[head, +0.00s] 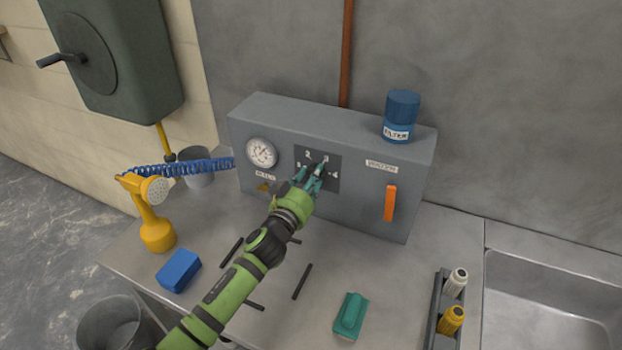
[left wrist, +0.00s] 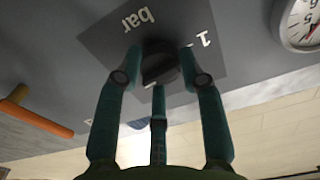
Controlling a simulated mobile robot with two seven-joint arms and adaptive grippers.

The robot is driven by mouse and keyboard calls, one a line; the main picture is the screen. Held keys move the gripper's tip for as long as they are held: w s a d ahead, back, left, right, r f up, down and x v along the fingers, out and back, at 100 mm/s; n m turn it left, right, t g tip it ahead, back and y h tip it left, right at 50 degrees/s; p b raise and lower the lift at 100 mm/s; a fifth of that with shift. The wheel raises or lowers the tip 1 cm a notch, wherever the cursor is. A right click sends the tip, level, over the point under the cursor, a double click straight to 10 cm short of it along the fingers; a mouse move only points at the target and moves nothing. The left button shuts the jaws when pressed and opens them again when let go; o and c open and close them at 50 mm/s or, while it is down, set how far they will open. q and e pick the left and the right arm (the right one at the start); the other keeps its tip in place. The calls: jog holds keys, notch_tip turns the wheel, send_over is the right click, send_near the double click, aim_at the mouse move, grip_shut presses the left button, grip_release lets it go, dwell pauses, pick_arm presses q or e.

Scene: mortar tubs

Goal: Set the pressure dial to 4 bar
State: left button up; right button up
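The pressure dial is a dark round knob (left wrist: 158,62) on a dark square plate (head: 329,182) on the front of a grey box. Whether the fingertips press on the knob is not clear. The fingers partly hide the knob, and I cannot read its setting. My right gripper is not in view.
A round white gauge (head: 261,153) sits left of the plate, an orange handle (head: 390,203) to its right. A blue filter can (head: 401,115) stands on the box (head: 270,115).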

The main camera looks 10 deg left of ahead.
pick_arm(q)
jog(key=shift+f, duration=0.15)
jog(key=shift+m, duration=0.8)
jog(key=shift+f, duration=0.1)
jog(key=o, duration=1.1)
jog(key=shift+o, duration=0.2)
jog(key=s+a, duration=0.2)
jog(key=s, duration=0.9)
jog(key=shift+s+a, duration=0.15)
jog(key=shift+s, duration=0.25)
